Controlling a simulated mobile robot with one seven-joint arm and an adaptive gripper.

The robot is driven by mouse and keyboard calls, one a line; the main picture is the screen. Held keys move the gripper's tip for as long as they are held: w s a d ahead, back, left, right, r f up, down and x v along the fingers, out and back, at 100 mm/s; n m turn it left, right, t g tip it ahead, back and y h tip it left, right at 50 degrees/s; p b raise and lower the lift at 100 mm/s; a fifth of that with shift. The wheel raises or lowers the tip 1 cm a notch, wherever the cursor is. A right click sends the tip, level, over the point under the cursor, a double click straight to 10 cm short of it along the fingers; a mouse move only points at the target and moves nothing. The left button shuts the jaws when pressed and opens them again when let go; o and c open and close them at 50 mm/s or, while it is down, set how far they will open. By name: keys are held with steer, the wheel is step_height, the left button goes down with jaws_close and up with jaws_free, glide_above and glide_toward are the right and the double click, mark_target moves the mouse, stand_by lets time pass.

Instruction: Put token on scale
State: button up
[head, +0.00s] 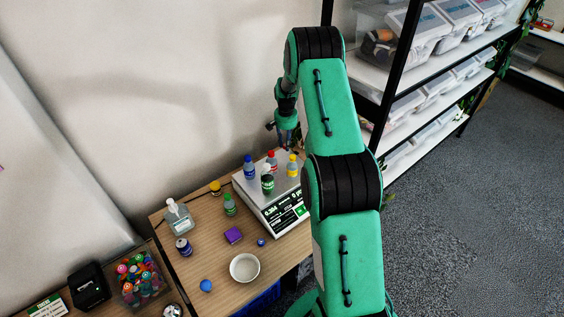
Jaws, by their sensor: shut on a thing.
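The scale (248,193) stands at the back right of the wooden table, with a lit display on its front. Several small bottles with blue, red, green or yellow parts stand on its plate. My gripper (285,138) is at the far end of my green arm, above and behind the scale's back right side. It is small in the head view and partly hidden by my arm. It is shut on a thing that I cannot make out. I cannot pick out a token for certain.
On the table (215,262) are a green bottle (229,205), a purple block (233,235), a white bowl (244,268), a blue ball (206,286), a can (184,247) and a pump bottle (179,218). A shelf rack (410,103) stands right of my arm.

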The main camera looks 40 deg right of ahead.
glide_above(286, 160)
steer(key=shift+a+f, duration=0.1)
steer(key=shift+f, duration=2.1)
steer(key=shift+f, duration=1.85)
steer(key=shift+f, duration=0.25)
steer(key=o, duration=0.7)
steer(key=shift+r, duration=0.1)
step_height(286, 160, up, 12)
steer(key=shift+a+r, duration=0.1)
steer(key=shift+a, duration=0.05)
